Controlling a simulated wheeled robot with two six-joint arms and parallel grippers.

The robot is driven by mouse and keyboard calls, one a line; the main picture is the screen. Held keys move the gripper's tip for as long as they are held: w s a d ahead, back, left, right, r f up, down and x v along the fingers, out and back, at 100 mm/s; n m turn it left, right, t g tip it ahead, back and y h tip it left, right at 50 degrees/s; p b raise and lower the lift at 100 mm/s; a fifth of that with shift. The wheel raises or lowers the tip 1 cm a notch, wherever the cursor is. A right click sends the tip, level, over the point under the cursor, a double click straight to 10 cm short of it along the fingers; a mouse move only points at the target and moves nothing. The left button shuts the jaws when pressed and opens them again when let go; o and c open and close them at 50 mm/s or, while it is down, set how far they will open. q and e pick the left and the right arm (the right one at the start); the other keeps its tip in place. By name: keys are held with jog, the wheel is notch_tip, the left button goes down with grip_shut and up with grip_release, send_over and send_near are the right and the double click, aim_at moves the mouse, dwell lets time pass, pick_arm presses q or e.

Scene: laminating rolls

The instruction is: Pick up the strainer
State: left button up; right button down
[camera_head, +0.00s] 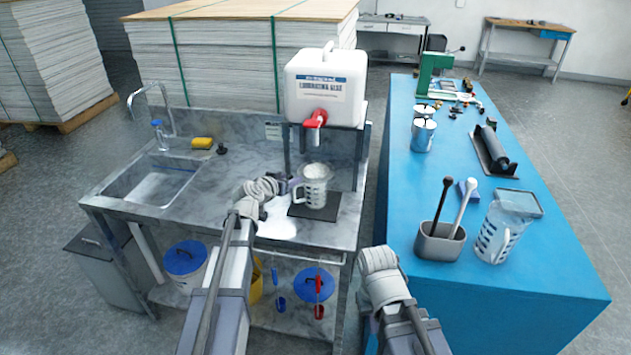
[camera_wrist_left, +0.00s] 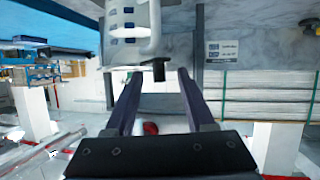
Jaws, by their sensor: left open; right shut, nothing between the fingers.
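A clear measuring jug (camera_head: 314,190) stands on a dark mat under the red tap. It also shows in the left wrist view (camera_wrist_left: 128,25). I cannot clearly make out a strainer; a small dark piece (camera_wrist_left: 158,72) lies by the jug's rim, between and just beyond my left fingers, and may be its handle. My left gripper (camera_head: 287,187) is open beside the jug's left side; its fingers also show in the left wrist view (camera_wrist_left: 160,88), apart with nothing gripped. My right gripper (camera_head: 379,262) is shut and empty between the sink bench and the blue table; its fingertips are hard to see.
The sink (camera_head: 152,181) is to the left. On the blue table (camera_head: 550,270) stand a grey holder (camera_head: 440,243) with two handled tools and another jug (camera_head: 497,238).

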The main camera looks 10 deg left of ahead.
pick_arm(q)
jog(key=shift+c, duration=0.6)
grip_shut()
